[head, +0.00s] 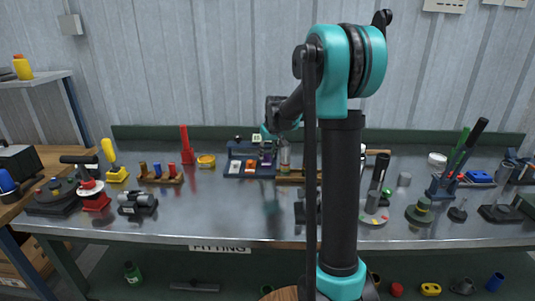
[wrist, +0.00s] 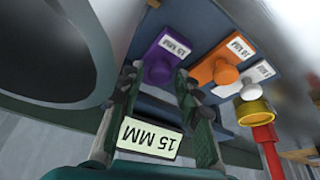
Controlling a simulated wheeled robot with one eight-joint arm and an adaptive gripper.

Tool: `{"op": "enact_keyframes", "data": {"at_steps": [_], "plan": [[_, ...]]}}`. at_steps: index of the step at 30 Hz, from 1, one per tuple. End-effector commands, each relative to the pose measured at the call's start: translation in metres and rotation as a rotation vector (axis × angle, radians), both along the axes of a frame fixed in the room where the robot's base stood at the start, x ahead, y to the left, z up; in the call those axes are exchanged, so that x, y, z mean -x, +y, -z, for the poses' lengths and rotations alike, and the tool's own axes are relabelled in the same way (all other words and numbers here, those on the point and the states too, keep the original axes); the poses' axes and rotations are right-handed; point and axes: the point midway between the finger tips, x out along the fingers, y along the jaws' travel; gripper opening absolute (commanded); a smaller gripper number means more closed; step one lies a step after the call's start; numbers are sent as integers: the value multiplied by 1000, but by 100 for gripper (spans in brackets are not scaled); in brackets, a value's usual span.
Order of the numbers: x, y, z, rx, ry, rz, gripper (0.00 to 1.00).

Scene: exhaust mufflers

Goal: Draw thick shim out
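The purple shim (wrist: 166,56), marked 15 MM and fitted with a round knob, sits in a dark blue rack (wrist: 205,25). In the head view the purple shim (head: 267,159) is at the rack's right end. An orange shim (wrist: 219,66) marked 10 MM and a white shim (wrist: 245,86) stand beside it. My gripper (wrist: 160,80) is open, its fingertips apart, with the purple knob showing just beyond and between them. I see no clear contact.
A large grey round part (wrist: 50,45) fills that view's left. A wooden block with pegs (head: 161,174) stands left of the rack. The bench front (head: 235,225) is clear.

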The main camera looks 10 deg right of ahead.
Motion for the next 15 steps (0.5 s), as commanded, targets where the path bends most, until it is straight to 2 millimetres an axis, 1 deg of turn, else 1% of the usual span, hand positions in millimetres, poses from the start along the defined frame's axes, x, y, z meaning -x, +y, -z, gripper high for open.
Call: {"op": "enact_keyframes", "data": {"at_steps": [7,8,15], "plan": [[0,0,1,0,0,0,34],[0,0,1,0,0,0,32],[0,0,1,0,0,0,2]]}}
